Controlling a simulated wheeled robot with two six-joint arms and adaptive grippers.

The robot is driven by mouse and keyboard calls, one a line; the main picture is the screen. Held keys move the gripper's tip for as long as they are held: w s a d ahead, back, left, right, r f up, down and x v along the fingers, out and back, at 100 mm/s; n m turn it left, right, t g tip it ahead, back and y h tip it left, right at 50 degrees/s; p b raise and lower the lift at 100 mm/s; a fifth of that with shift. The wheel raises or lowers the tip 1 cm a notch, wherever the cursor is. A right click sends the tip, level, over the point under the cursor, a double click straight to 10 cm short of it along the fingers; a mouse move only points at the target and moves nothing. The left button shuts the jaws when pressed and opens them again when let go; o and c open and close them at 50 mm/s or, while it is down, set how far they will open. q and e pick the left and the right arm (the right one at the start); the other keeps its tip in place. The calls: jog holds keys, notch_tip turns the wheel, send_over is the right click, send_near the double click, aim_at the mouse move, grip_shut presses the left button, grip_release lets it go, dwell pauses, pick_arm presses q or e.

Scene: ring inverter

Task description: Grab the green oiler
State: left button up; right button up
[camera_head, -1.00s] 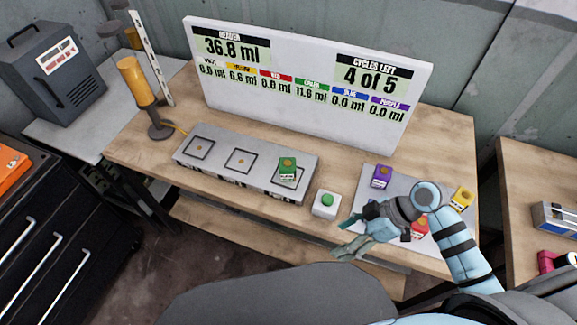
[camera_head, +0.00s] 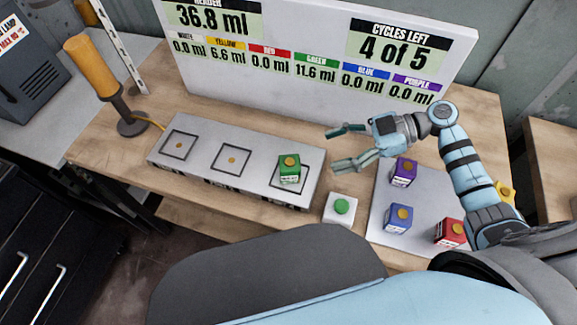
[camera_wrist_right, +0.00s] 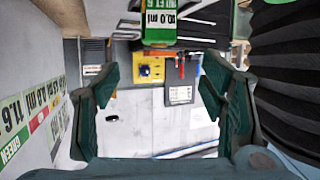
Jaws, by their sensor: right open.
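The green oiler (camera_head: 290,169) is a small green and white block with a yellow-brown cap. It stands upright on the right-hand square of the grey three-square panel (camera_head: 213,165). My right gripper (camera_head: 338,148) is open and empty, to the right of the green oiler and apart from it, with its fingers pointing left. In the right wrist view the green oiler (camera_wrist_right: 160,22) shows at the top edge, beyond the open fingers (camera_wrist_right: 160,90), its label partly cut off. My left gripper is not in view.
A white box with a green button (camera_head: 342,206) stands right of the panel. Purple (camera_head: 403,172), blue (camera_head: 398,217) and red (camera_head: 450,232) oilers stand on a grey plate. A white display board (camera_head: 310,50) stands behind. An orange lamp (camera_head: 90,66) stands at left.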

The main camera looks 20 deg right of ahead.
aim_at(295, 162)
jog(key=p+x, duration=0.2)
jog(key=x, duration=0.9)
jog(key=shift+f, duration=0.2)
jog(key=shift+w+a+f, duration=0.15)
jog(key=shift+a+f, duration=0.15)
jog(key=shift+a, duration=0.15)
jog(key=c, duration=1.3)
